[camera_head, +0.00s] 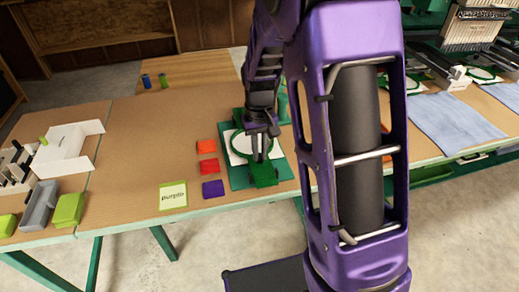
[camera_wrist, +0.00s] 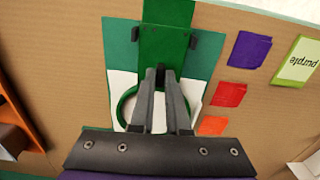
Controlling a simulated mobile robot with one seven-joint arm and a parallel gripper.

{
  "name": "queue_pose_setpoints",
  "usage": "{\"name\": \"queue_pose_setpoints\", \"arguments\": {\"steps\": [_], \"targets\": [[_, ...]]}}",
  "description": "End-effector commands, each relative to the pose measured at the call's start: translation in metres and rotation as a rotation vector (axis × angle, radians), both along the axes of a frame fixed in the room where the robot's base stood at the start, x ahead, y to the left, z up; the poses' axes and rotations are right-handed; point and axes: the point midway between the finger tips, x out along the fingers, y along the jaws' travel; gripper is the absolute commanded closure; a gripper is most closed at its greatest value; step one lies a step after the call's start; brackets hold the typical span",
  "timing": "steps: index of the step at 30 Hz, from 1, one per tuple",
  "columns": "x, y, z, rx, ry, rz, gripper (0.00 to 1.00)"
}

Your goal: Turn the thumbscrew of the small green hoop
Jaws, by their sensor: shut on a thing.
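The small green hoop (camera_head: 236,150) lies over white cloth on a green mat (camera_head: 283,166). Its ring also shows in the wrist view (camera_wrist: 122,108), partly behind my fingers. A green block (camera_head: 263,176) stands at the near side of the ring; it fills the top middle of the wrist view (camera_wrist: 163,44). My gripper (camera_head: 261,155) reaches down over the hoop. In the wrist view its fingertips (camera_wrist: 160,76) close together at the block's edge, on a small dark piece that appears to be the thumbscrew. The fingers hide most of the thumbscrew.
Orange (camera_head: 207,146), red (camera_head: 209,166) and purple (camera_head: 213,189) squares lie left of the mat, with a card reading "purple" (camera_head: 173,195). White and grey fixtures stand far left. Blue cloth (camera_head: 455,122) and machines are at right. Bare table lies left of the squares.

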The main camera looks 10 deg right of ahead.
Motion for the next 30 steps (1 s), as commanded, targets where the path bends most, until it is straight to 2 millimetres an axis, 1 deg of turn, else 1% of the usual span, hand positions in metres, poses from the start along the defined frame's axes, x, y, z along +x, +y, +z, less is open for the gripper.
{"name": "queue_pose_setpoints", "arguments": {"steps": [7,19,20,24,25,30], "targets": [[0.0,0.0,0.0001,0.0,0.0,-0.047,1.0],[0.0,0.0,0.0,0.0,0.0,-0.051,1.0],[0.0,0.0,0.0,0.0,0.0,-0.051,0.83],[0.0,0.0,0.0,0.0,0.0,-0.051,0.57],[0.0,0.0,0.0,0.0,0.0,-0.051,0.55],[0.0,0.0001,0.0,0.0,0.0,-0.05,0.55]]}}
